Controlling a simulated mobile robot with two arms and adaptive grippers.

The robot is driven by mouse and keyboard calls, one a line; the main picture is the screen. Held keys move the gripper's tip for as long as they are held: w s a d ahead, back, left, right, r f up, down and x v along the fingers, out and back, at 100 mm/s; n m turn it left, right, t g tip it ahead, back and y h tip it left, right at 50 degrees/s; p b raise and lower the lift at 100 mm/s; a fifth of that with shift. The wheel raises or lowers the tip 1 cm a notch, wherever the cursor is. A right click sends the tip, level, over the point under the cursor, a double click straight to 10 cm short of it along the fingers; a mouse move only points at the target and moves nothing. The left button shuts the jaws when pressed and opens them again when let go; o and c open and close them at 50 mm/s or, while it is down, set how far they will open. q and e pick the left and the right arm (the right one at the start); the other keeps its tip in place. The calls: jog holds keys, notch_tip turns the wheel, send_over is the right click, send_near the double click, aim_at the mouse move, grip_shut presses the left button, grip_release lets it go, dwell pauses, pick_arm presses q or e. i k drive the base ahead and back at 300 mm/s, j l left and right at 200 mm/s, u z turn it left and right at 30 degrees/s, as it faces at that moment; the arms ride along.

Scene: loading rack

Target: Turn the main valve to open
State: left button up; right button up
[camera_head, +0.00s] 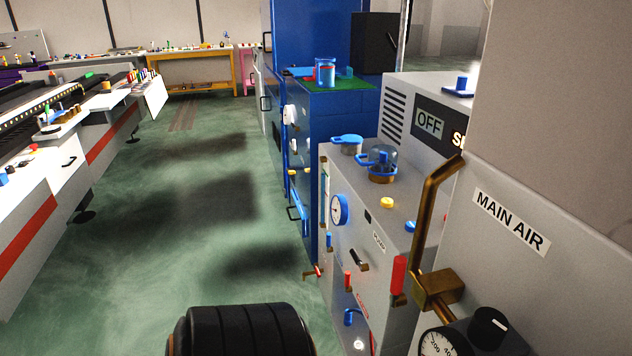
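A grey panel at the right carries the label MAIN AIR (510,222). A brass pipe (421,205) runs down beside it into a brass block (437,287). A red handle (399,274) stands upright just left of the block; I cannot tell whether it is joined to the block or to the machine behind. Below the label are a black knob (490,328) with a white mark and a round gauge (439,343), cut by the bottom edge. Neither of my grippers is in view, and nothing touches the brass parts.
A grey pump cabinet (382,213) with a dial, small levers and a clear jar stands just behind. A blue cabinet (315,135) is farther back. A long white bench (108,102) lines the left.

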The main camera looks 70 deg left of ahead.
aim_at(398, 298)
jog(key=u, duration=1.65)
